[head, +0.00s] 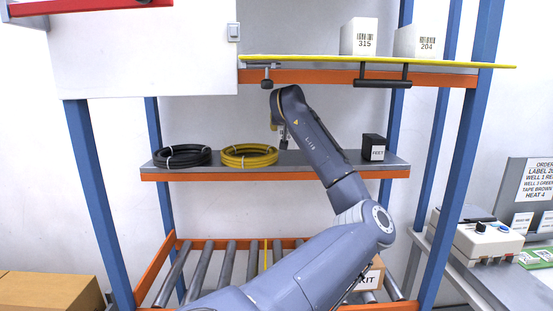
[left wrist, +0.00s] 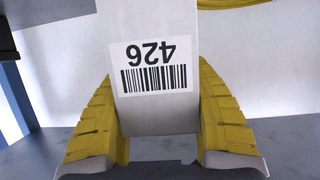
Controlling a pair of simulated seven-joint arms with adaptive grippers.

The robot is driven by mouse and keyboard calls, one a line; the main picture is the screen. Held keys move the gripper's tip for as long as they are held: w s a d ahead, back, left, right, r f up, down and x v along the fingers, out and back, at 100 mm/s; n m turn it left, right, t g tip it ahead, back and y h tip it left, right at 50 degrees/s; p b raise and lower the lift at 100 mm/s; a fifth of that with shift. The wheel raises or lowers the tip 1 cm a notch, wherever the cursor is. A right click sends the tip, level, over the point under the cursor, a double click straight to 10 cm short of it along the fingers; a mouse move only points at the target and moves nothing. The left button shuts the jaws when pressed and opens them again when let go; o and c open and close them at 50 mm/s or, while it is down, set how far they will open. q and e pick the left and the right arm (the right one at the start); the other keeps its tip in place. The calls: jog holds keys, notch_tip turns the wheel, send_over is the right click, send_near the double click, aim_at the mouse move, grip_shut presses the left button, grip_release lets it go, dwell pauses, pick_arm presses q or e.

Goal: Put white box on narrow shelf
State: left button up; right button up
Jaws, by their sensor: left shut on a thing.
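A white box (left wrist: 150,25) with a barcode label reading 426, upside down in the left wrist view, sits between the yellow fingers of my left gripper (left wrist: 155,75). The fingers are shut on its two sides. In the head view my left arm reaches up in front of the rack; the held box is not clearly visible there. The upper shelf (head: 300,77) has an orange front beam and carries white boxes 315 (head: 358,37) and 204 (head: 414,42). A grey middle shelf (head: 300,168) lies below. I cannot tell which is called narrow. My right gripper is out of view.
Black (head: 182,156) and yellow (head: 249,155) hose coils and a small black box (head: 373,147) stand on the middle shelf. A long yellow strip (head: 470,65) runs along the upper shelf. A white panel (head: 140,50) covers the upper left. Rollers (head: 196,262) lie below.

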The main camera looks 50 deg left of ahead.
pick_arm(q)
jog(key=shift+s+a+r, duration=0.1)
jog(key=shift+s+a, duration=0.2)
jog(key=shift+a, duration=0.3)
jog(key=shift+s+a, duration=0.25)
jog(key=shift+a, duration=0.6)
jog(key=w+d, duration=0.3)
jog(key=w, duration=0.6)
jog(key=w+d, duration=0.3)
jog(key=w, duration=0.6)
jog(key=shift+f, duration=3.1)
jog(key=shift+w+d+f, duration=0.1)
jog(key=shift+w+f, duration=0.15)
jog(key=shift+f, duration=0.15)
jog(key=shift+f, duration=0.15)
jog(key=o, duration=1.4)
